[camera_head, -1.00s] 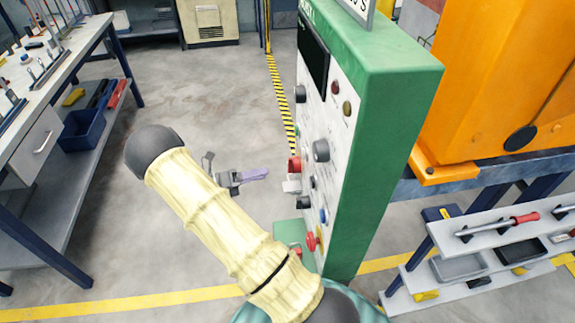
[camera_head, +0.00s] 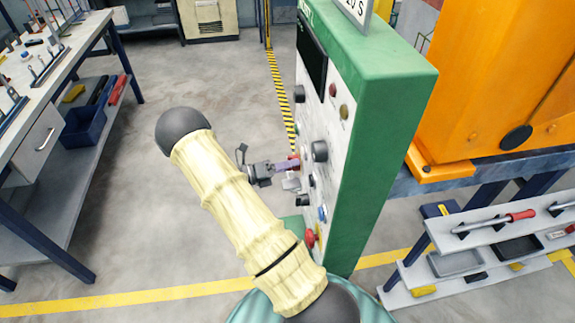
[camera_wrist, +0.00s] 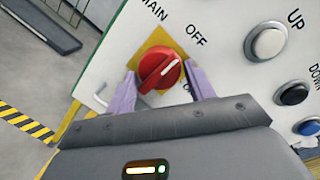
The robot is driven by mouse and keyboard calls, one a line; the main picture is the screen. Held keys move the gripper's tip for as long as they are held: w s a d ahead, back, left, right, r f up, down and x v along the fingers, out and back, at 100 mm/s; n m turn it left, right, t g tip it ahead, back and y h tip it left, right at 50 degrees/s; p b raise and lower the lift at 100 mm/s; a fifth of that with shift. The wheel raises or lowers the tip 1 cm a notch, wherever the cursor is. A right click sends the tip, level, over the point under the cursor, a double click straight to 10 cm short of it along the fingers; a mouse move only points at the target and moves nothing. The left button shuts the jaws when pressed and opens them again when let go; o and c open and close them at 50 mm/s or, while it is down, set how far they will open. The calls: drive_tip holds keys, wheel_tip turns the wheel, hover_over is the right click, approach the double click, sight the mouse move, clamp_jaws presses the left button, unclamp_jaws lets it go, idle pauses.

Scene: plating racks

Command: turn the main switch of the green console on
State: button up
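The green console (camera_head: 385,120) stands right of centre in the head view, its white panel facing left. Its main switch (camera_wrist: 160,70) is a red rotary knob on a yellow plate, labelled MAIN and OFF, in the wrist view. The white mark on the knob points up and right, towards OFF. The lower label is mostly hidden. My gripper (camera_wrist: 163,95) is open, with one purple finger on each side of the knob. I cannot tell whether the fingers touch it. In the head view my gripper (camera_head: 289,165) reaches the panel and partly hides the switch.
Beside the switch are a white UP button (camera_wrist: 268,42), a black DOWN button (camera_wrist: 293,95) and a blue button (camera_wrist: 309,127). A red button (camera_head: 310,238) sits low on the panel. A workbench (camera_head: 50,85) stands at left; the floor between is clear.

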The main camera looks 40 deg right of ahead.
drive_tip(key=shift+r, duration=0.1)
drive_tip(key=c, duration=0.3)
drive_tip(key=shift+w+m, duration=0.1)
drive_tip(key=shift+m, duration=0.2)
drive_tip(key=m+g+b, duration=0.1)
drive_tip(key=m+b, duration=0.1)
drive_tip(key=m, duration=0.4)
drive_tip(key=m+g+b, duration=0.1)
drive_tip(key=m+b, duration=0.1)
drive_tip(key=m, duration=0.4)
drive_tip(key=m+g+b, duration=0.1)
drive_tip(key=m, duration=0.6)
drive_tip(key=shift+w+d+f+b, duration=0.1)
drive_tip(key=shift+w+f+b, duration=0.15)
drive_tip(key=shift+f+b, duration=0.15)
drive_tip(key=shift+c, duration=0.2)
